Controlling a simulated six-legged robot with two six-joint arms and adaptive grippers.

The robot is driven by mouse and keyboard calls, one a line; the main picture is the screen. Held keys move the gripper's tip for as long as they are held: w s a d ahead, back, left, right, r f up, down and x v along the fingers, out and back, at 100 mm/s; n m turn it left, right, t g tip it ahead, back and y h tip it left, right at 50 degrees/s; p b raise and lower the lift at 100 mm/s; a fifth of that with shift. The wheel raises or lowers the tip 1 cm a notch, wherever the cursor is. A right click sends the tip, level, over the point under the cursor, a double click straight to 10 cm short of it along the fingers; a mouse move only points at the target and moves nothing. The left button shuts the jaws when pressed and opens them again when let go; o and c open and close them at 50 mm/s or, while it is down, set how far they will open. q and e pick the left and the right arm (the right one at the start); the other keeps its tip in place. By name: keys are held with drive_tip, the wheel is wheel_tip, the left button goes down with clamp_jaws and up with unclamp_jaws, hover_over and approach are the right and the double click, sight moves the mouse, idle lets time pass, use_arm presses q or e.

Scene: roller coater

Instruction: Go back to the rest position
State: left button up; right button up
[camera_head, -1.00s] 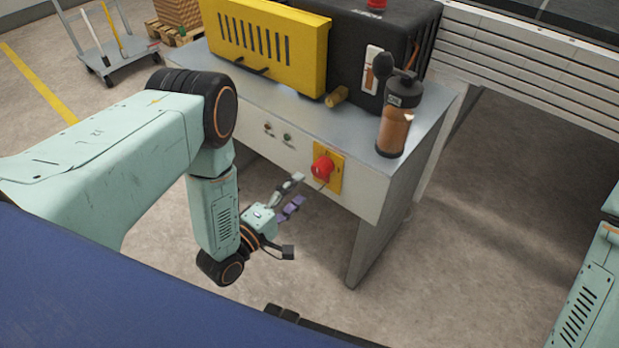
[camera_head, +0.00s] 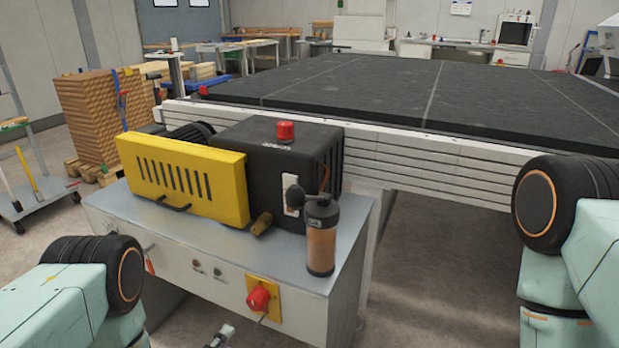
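My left arm comes in at the lower left. Only a small grey piece of my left gripper (camera_head: 222,336) shows at the bottom edge, below the red knob (camera_head: 258,299) on its yellow plate. The rest of this gripper is cut off, so its opening and anything in it are hidden. My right arm stands at the right edge, and its gripper is out of the picture.
The grey machine cabinet (camera_head: 345,262) stands in front of me, carrying a yellow slotted guard (camera_head: 185,180), a black housing (camera_head: 262,150) and a brown-filled bottle (camera_head: 321,245). A long dark-topped table (camera_head: 420,95) lies behind. Floor shows between cabinet and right arm.

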use_arm(q)
drive_tip(key=s+a+f+m+g+y, duration=0.1)
drive_tip(key=s+f+m+g+y, duration=0.2)
drive_tip(key=s+f+m+g, duration=0.45)
drive_tip(key=s+f+m+g+y, duration=0.2)
drive_tip(key=s+f+g, duration=0.3)
drive_tip(key=s, duration=0.6)
drive_tip(key=s+a+r+m+g+y, duration=0.1)
drive_tip(key=s+r+m+g, duration=0.2)
drive_tip(key=s+r, duration=0.4)
drive_tip(key=shift+s+a+r+g, duration=0.15)
drive_tip(key=shift+s+a+g, duration=0.1)
drive_tip(key=shift+s+g, duration=0.45)
drive_tip(key=shift+s, duration=0.15)
